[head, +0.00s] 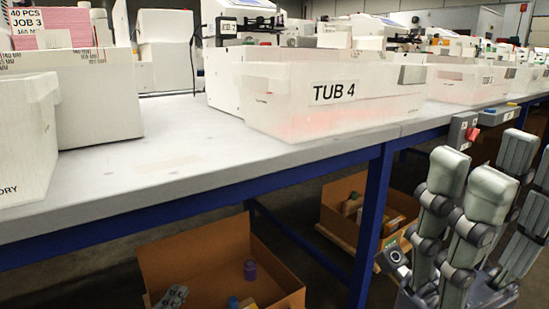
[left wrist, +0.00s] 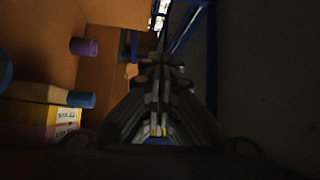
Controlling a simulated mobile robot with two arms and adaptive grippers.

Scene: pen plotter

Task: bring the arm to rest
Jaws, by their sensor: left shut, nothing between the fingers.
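My left gripper (head: 173,296) shows only as grey fingertips at the bottom edge of the head view, in front of the near cardboard carton. In the left wrist view its dark fingers (left wrist: 160,65) come together, shut and empty. The carton lies beside them on the left of that view. My right gripper (head: 500,165) stands at the right of the head view, its thick grey fingers pointing up and spread apart, with nothing seen between them. The rest of my left arm is hidden below the head view.
The near carton (head: 190,262) holds a purple-capped item (head: 250,270) and a blue-capped one (left wrist: 80,98). Another carton (head: 345,225) stands farther right, beyond a blue bench leg (head: 372,225). The white bench (head: 165,160) above carries TUB 4 (head: 300,108) and white bins, with bare surface between.

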